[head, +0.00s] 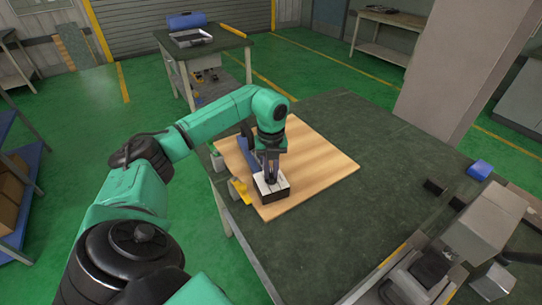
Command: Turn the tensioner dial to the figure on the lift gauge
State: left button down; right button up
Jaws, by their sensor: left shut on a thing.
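A small dark box with a white top (271,186) sits near the front edge of a wooden board (325,165). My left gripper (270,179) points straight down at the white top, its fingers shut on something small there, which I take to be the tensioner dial. The fingers hide the dial, so its pointer and any figures cannot be read. I cannot make out a lift gauge. My right gripper is not in view.
The board lies on a dark green-grey workbench (350,220). A blue bar lies on the board behind my gripper. Yellow and grey items (240,190) sit at the bench's left edge. A blue block (480,169) and grey machinery (480,222) are at right. The middle of the bench is clear.

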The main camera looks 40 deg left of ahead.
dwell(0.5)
pick_arm(q)
jog(key=c, duration=0.8)
grip_release()
jog(key=shift+c, duration=0.2)
jog(key=shift+r, duration=0.1)
notch_tip(320, 180, up, 9)
notch_tip(320, 180, up, 6)
jog(key=p, duration=0.2)
send_over(271, 174)
jog(key=shift+s+f, duration=0.1)
jog(key=shift+f, duration=0.1)
jog(key=shift+f+b, duration=0.1)
jog(key=shift+b, duration=0.2)
